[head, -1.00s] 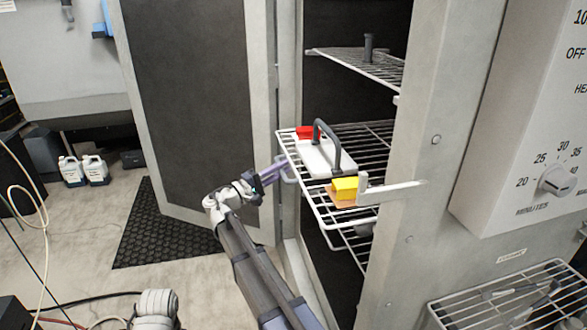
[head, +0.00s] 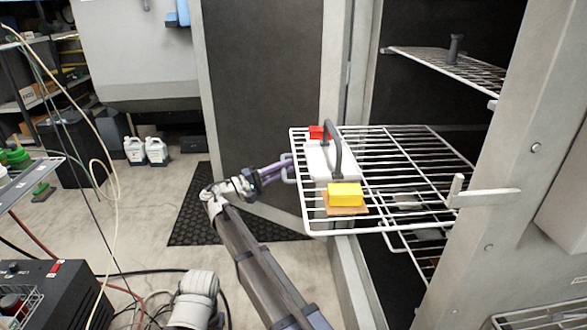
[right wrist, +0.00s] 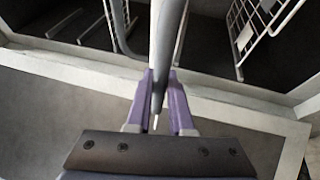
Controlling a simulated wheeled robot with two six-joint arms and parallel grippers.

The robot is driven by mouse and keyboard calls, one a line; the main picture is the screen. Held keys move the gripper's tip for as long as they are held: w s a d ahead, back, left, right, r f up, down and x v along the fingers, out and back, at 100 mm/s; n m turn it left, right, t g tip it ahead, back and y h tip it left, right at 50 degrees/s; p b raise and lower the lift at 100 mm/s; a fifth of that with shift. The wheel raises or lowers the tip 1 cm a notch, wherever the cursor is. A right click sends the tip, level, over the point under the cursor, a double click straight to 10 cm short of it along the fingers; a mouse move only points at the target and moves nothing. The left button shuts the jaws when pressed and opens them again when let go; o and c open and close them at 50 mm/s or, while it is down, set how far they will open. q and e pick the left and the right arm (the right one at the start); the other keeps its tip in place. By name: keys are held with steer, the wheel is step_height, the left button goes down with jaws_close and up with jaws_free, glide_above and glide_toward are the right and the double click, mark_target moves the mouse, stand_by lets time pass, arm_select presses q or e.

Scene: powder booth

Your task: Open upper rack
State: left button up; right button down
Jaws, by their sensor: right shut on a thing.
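A white wire rack (head: 405,150) sticks out of the open booth, level, with its left part past the door frame. It carries a white block with a grey arched handle (head: 334,150), a red block (head: 318,132) and a yellow block (head: 346,194) on a brown piece. My right gripper (head: 285,170) is at the rack's left end, shut on its small pull loop. In the right wrist view, a grey bar lies between the purple fingers (right wrist: 160,85). My left gripper is not in view.
Another wire shelf (head: 450,68) with a dark post sits higher inside the booth. A lower rack (head: 420,245) shows beneath. A pale latch arm (head: 485,197) juts from the right frame. The open door (head: 265,100) stands behind my right arm. Floor at left is partly clear.

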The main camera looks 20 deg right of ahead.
steer(key=shift+a, duration=0.3)
steer(key=c, duration=0.8)
jaws_free()
